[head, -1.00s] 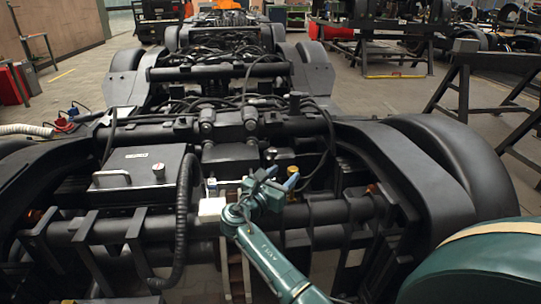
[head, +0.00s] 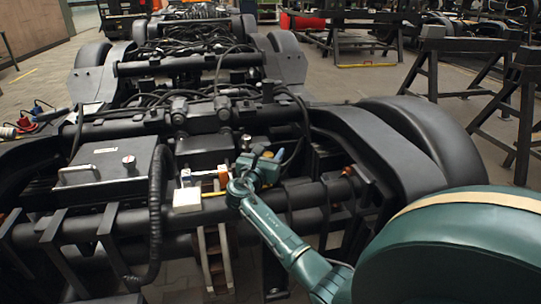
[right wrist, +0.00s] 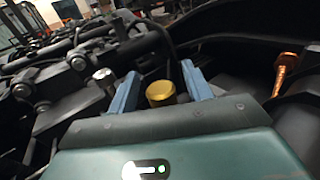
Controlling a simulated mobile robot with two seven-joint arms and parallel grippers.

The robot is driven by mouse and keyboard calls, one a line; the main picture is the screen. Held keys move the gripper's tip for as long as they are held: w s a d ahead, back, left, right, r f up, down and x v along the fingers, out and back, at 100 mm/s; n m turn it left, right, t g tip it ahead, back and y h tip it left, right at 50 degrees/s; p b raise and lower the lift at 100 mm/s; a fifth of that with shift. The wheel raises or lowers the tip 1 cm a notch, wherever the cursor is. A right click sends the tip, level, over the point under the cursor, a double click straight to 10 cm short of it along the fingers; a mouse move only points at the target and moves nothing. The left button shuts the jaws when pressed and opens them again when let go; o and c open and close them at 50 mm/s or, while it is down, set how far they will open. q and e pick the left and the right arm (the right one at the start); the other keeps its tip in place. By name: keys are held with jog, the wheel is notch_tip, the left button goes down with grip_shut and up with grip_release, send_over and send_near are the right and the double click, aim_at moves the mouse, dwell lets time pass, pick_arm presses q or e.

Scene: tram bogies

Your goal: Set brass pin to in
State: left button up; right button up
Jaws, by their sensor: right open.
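The brass pin (right wrist: 161,93) shows in the right wrist view as a round yellow-gold head standing among dark bogie parts. My right gripper (right wrist: 160,72) is open, with one blue finger on each side of the brass head. A gap shows between the head and each finger. In the head view my right gripper (head: 268,154) is over the middle of the near bogie, and I cannot make out the pin there. How deep the pin sits is hidden. My left gripper is not in view.
An orange fitting (right wrist: 285,72) lies right of the pin. Black stands (head: 480,90) occupy the right floor.

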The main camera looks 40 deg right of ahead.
jog(key=shift+x, duration=0.8)
jog(key=shift+c, duration=0.3)
grip_shut()
